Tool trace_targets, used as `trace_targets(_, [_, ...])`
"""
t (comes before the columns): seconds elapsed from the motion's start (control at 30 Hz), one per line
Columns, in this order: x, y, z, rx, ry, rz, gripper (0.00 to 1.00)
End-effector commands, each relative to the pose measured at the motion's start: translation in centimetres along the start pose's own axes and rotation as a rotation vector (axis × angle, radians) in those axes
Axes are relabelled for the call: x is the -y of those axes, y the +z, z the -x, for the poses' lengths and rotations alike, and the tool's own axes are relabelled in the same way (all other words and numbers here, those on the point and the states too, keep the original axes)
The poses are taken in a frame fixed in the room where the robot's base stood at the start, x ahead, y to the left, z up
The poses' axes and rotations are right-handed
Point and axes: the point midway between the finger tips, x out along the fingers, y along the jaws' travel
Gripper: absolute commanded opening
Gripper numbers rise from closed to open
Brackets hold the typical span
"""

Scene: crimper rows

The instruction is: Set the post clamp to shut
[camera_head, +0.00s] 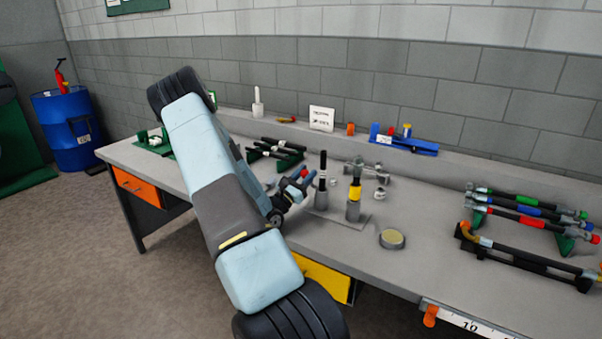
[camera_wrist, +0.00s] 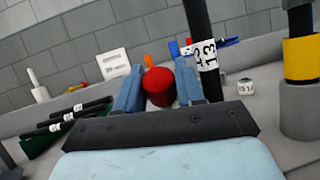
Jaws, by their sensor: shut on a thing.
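My gripper (camera_wrist: 160,90) has its two blue fingers closed on a red rounded knob (camera_wrist: 158,80), seen between them in the wrist view. In the head view my gripper (camera_head: 298,188) is beside a black upright post (camera_head: 323,168) with white labels, on its left side. The same post (camera_wrist: 204,50) rises just right of the knob in the wrist view, with a label reading 13. I take the knob to be the post clamp's handle. How it joins the post, and the clamp's jaw position, are hidden by my gripper.
A grey post with a yellow band (camera_head: 355,188) stands close right of the black post. A round tin (camera_head: 392,239) lies in front on the bench (camera_head: 430,255). Racks of black rods (camera_head: 275,150) stand behind left; a hose rack (camera_head: 525,255) is far right. A blue tray (camera_head: 405,143) is behind.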

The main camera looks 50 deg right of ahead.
Motion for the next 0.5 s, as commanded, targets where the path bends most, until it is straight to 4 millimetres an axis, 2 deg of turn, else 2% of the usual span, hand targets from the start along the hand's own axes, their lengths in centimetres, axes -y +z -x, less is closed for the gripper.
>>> trace_targets(0.23, [-0.20,-0.20,0.33,-0.009,0.005,-0.001,0.00])
trace_targets(0.27, [-0.22,-0.20,0.34,-0.009,0.006,-0.001,0.40])
trace_targets(0.43, [-0.23,-0.12,0.29,-0.007,0.005,-0.002,0.56])
trace_targets(0.5, [-0.21,-0.10,0.26,-0.006,0.005,-0.002,0.58])
